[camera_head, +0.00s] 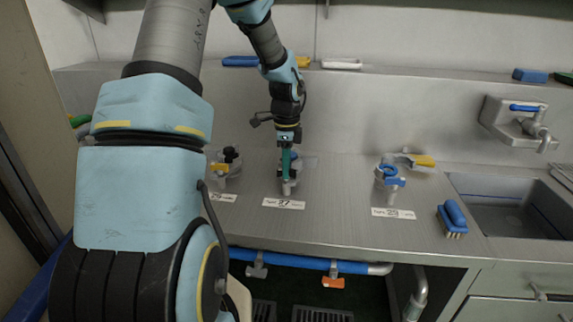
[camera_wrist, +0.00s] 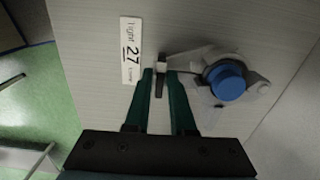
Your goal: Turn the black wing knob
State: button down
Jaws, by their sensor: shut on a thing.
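My gripper (camera_head: 287,165) reaches down onto the middle fixture on the steel counter, behind the label marked 27. In the wrist view its two green fingers (camera_wrist: 165,78) are closed on a narrow dark piece, which looks like a wing of the black wing knob (camera_wrist: 160,88). A metal end shows just beyond it. The fixture's round blue cap (camera_wrist: 226,82) is to the right of the fingers, apart from them. The label (camera_wrist: 131,52) reads "Tight 27 Loose" and lies to the left. In the head view the fingers hide most of the knob.
A left fixture with a black knob (camera_head: 231,155) and a right fixture with a blue ring (camera_head: 387,173) flank the gripper. A blue brush (camera_head: 453,218) lies beside the sink (camera_head: 510,205). A tap (camera_head: 535,128) hangs on the wall. The counter front is mostly clear.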

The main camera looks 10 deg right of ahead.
jog(key=shift+m, duration=0.3)
jog(key=c, duration=0.9)
grip_release()
notch_tip(320, 180, up, 11)
jog(key=shift+f+b, duration=0.1)
jog(key=shift+b, duration=0.95)
